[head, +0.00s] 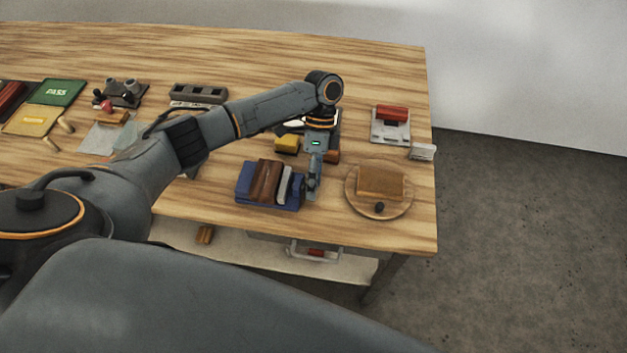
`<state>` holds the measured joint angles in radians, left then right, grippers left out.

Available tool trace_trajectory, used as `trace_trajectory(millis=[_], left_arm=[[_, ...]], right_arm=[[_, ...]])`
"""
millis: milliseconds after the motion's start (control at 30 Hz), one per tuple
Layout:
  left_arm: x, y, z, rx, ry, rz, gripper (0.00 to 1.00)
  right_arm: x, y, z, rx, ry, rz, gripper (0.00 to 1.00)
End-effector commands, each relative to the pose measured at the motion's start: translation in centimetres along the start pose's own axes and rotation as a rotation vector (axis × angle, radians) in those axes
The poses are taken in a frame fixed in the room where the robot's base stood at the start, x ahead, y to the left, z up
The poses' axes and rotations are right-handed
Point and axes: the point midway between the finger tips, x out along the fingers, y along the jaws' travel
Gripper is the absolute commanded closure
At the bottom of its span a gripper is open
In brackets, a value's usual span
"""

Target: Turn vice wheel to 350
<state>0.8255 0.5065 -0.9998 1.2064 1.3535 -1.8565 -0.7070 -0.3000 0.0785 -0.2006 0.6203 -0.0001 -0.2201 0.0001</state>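The blue vice (245,187) stands near the front edge of the table, with a brown block (267,180) and a pale grey piece (284,184) upright in it. My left gripper (312,190) points down close against the right side of the vice. I cannot make out the vice wheel or any number on it; the gripper covers that side. The fingers are too small to tell whether they are open, shut or touching the vice. My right gripper is not in view.
A round wooden board (354,198) with a brown block (380,180) and a black knob (379,207) lies right of the gripper. Behind are a yellow block (287,145) and a grey holder with a red block (392,113). The table's right edge is close.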

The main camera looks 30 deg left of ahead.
Motion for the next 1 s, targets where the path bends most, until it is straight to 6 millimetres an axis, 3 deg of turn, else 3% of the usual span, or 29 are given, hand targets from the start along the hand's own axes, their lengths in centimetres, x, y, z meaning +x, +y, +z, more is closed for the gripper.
trace_trajectory(millis=[367, 467, 800, 1000], left_arm=[[-0.6, 0.0, 0.0, -0.001, 0.001, -0.001, 0.35], [-2.0, 0.0, 0.0, -0.001, 0.001, -0.002, 0.35], [-9.2, -0.1, 0.0, -0.001, 0.001, -0.004, 0.35], [-11.5, 0.0, 0.0, 0.000, -0.001, -0.001, 0.35]], right_arm=[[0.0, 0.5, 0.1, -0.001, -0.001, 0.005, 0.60], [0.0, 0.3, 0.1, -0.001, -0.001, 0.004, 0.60], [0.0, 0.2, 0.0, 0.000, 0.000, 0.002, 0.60], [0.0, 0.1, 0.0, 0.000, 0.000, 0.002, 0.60]])
